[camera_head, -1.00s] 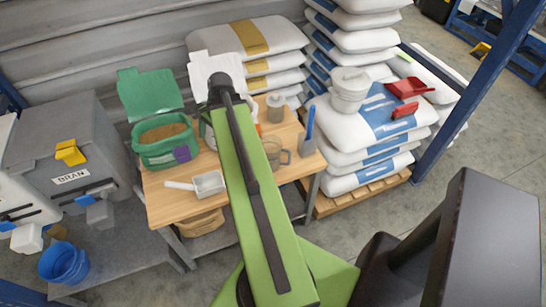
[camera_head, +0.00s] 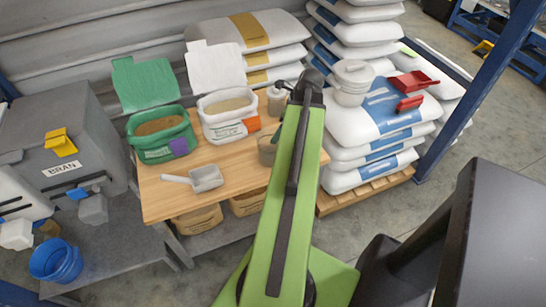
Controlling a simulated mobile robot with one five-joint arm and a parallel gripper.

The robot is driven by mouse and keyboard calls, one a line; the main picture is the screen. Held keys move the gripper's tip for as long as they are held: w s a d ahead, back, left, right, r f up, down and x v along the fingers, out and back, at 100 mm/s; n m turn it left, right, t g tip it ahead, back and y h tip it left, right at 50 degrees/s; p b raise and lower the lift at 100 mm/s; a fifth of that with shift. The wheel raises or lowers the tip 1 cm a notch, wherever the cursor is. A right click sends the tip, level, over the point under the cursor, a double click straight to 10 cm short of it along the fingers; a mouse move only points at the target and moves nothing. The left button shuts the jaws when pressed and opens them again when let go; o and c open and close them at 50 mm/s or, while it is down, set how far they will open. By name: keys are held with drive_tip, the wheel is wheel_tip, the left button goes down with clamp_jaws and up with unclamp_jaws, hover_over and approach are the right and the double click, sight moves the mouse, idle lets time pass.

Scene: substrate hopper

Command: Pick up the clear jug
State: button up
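The clear jug (camera_head: 266,150) stands on the wooden table (camera_head: 220,160), just left of my green arm. Only its left part shows; my arm hides the rest, including its handle. My arm reaches up and away across the right side of the table, ending at a dark joint beside the pale canister.
An open green bag (camera_head: 160,145), an open white bag (camera_head: 225,133) and a pale canister (camera_head: 276,101) stand at the table's back. A white scoop (camera_head: 206,178) lies in front. Stacked sacks (camera_head: 390,112) are on the right. A grey BRAN hopper (camera_head: 70,150) is on the left.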

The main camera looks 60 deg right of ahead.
sight(275, 149)
drive_tip(key=b+x, duration=0.4)
drive_tip(key=x, duration=0.2)
drive_tip(key=b+x, duration=0.5)
drive_tip(key=shift+s+a+f, duration=0.1)
drive_tip(key=shift+f, duration=0.3)
drive_tip(key=shift+r, duration=0.15)
drive_tip(key=shift+c, duration=0.4)
drive_tip(key=c, duration=1.1)
